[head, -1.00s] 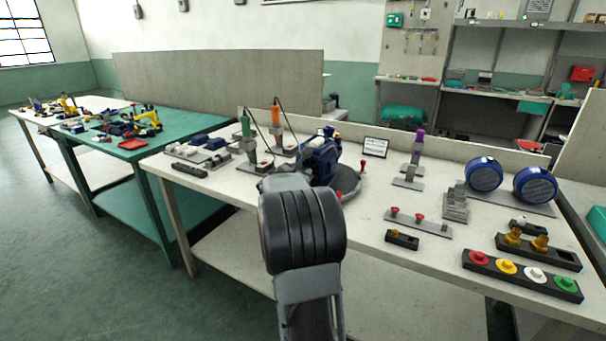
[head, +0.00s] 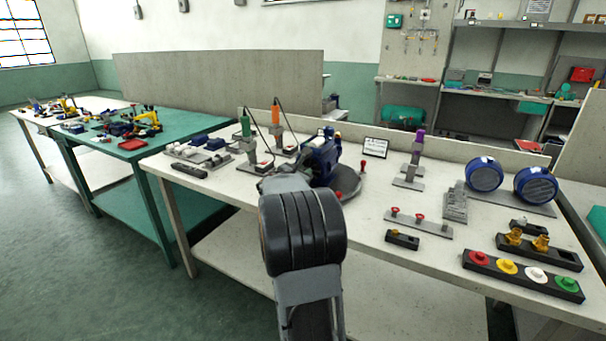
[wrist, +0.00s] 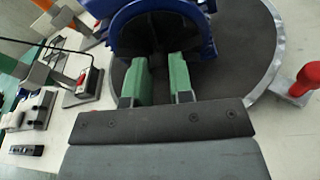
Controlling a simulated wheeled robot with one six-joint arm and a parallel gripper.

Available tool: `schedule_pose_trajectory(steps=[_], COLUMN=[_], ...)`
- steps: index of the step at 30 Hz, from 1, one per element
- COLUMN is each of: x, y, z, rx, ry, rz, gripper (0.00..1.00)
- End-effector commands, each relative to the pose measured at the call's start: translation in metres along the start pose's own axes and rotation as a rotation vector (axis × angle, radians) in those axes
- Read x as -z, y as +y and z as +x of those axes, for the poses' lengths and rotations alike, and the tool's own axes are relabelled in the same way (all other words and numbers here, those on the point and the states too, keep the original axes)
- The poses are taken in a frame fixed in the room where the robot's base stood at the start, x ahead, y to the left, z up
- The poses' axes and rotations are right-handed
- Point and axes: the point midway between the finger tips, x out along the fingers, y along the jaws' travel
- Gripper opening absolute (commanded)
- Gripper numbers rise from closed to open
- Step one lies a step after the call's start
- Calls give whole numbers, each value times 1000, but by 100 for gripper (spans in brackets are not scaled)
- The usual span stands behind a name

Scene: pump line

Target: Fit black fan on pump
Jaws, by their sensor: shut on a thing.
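The blue pump (head: 322,160) stands on a round grey turntable (head: 350,184) on the white bench, partly hidden behind my arm in the head view. In the wrist view the pump's blue housing (wrist: 205,38) curves around a dark opening facing my gripper. My gripper (wrist: 160,68) has green fingers, a gap apart, reaching to that opening. It is shut on the black fan (wrist: 157,32), a dark shape at the fingertips within the blue ring. The fan's outline blends into the dark interior, so I cannot tell how it is seated. The head view hides my fingertips.
A red knob (wrist: 305,82) stands up at the turntable's right edge. Green (head: 246,130) and orange (head: 277,115) tools on stands are left of the pump.

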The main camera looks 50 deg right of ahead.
Motion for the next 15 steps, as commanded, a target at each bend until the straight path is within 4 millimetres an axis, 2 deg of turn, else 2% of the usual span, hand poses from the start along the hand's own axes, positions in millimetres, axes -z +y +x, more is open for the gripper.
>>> schedule_pose_trajectory(steps=[9,10,15], x=[-1,-1,-1], y=[0,0,0], z=[4,4,4], rx=[1,1,0], ry=[0,0,0], rz=[0,0,0], gripper=[0,24,40])
